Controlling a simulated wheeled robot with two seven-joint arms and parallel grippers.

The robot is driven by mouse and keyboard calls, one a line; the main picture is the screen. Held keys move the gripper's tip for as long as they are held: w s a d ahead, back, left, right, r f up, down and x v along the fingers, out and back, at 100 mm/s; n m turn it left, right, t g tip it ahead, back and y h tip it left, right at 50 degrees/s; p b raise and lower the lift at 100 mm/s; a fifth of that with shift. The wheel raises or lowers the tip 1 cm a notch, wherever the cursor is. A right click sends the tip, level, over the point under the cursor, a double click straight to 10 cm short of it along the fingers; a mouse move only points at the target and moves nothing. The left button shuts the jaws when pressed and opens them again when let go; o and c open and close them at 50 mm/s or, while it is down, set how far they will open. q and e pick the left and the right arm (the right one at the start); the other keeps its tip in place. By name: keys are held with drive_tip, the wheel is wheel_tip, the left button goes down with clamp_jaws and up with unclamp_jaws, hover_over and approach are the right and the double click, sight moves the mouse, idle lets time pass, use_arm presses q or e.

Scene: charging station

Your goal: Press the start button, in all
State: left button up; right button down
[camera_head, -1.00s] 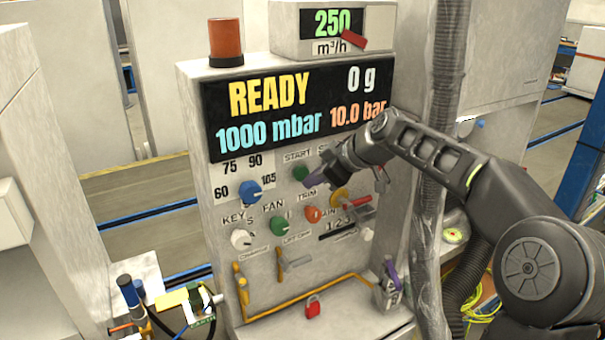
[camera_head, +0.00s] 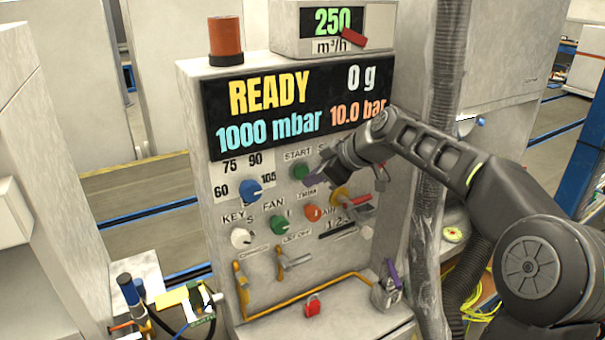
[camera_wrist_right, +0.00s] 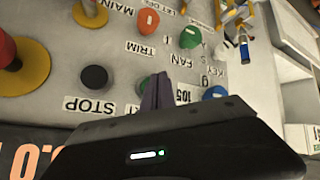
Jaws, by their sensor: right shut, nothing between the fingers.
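The green start button (camera_head: 300,171) sits below the START label on the upright panel (camera_head: 225,278), under the display. My right gripper (camera_head: 314,180) is shut and empty, with its purple fingertips just right of the button in the head view. I cannot tell whether they touch it. In the right wrist view the shut fingers (camera_wrist_right: 156,92) point at the panel and hide most of the START area. The display (camera_head: 270,105) reads READY, 0 g, 1000 mbar and 10.0 bar. My left gripper is not in view.
The black stop button (camera_wrist_right: 95,78) is close beside the fingers. A blue knob (camera_head: 251,190), green fan knob (camera_head: 279,224), orange trim knob (camera_head: 312,213) and red-and-yellow main switch (camera_head: 345,196) surround the area.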

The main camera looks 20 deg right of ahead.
drive_tip(key=shift+w, duration=0.2)
idle(0.6)
drive_tip(key=shift+w+a, duration=0.1)
drive_tip(key=shift+w, duration=0.15)
drive_tip(key=shift+w+p, duration=0.35)
drive_tip(key=shift+w, duration=0.1)
idle(0.8)
drive_tip(key=shift+s+b, duration=0.85)
drive_tip(key=shift+b, duration=0.1)
